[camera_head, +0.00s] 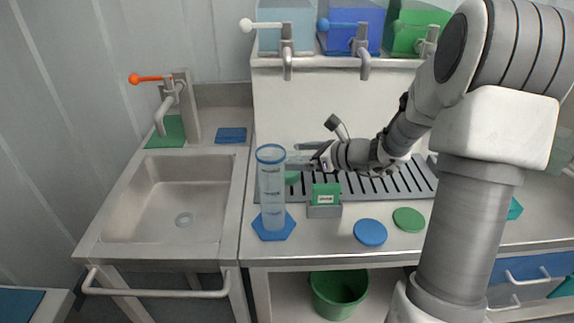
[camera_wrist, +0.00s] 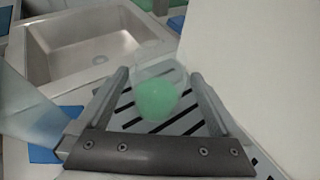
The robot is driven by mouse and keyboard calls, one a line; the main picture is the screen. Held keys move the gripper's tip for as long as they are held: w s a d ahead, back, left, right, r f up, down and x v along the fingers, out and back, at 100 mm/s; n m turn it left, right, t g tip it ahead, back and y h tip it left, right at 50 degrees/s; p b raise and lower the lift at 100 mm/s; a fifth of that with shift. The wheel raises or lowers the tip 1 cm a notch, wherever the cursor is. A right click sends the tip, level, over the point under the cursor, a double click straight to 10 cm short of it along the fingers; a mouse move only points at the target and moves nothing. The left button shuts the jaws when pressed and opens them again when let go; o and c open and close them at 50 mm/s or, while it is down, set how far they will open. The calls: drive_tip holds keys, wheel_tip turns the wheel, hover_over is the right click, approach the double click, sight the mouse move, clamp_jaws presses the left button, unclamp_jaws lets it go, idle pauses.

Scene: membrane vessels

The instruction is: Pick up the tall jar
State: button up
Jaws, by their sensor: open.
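A clear jar (camera_head: 296,156) with green at its bottom stands on the slatted drain rack, partly hidden behind a tall graduated cylinder. In the wrist view the clear jar (camera_wrist: 160,66) shows between my fingers, its green part (camera_wrist: 157,101) below the rim. My gripper (camera_head: 308,158) is open and comes in from the right at the jar; its fingers (camera_wrist: 158,76) lie on either side of it. I cannot tell whether they touch it. The tall graduated cylinder (camera_head: 271,188) has a blue rim and a blue hexagonal base, and stands upright in front of the jar.
The drain rack (camera_head: 355,190) lies under my forearm. A green card in a grey holder (camera_head: 324,200) stands right of the cylinder. A blue disc (camera_head: 370,232) and a green disc (camera_head: 409,219) lie in front. The sink (camera_head: 183,195) is left; taps and coloured tanks (camera_head: 352,25) are above.

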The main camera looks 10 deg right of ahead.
drive_tip(key=b+x, duration=0.1)
drive_tip(key=x, duration=0.4)
drive_tip(key=shift+a+f, duration=0.1)
drive_tip(key=c, duration=1.4)
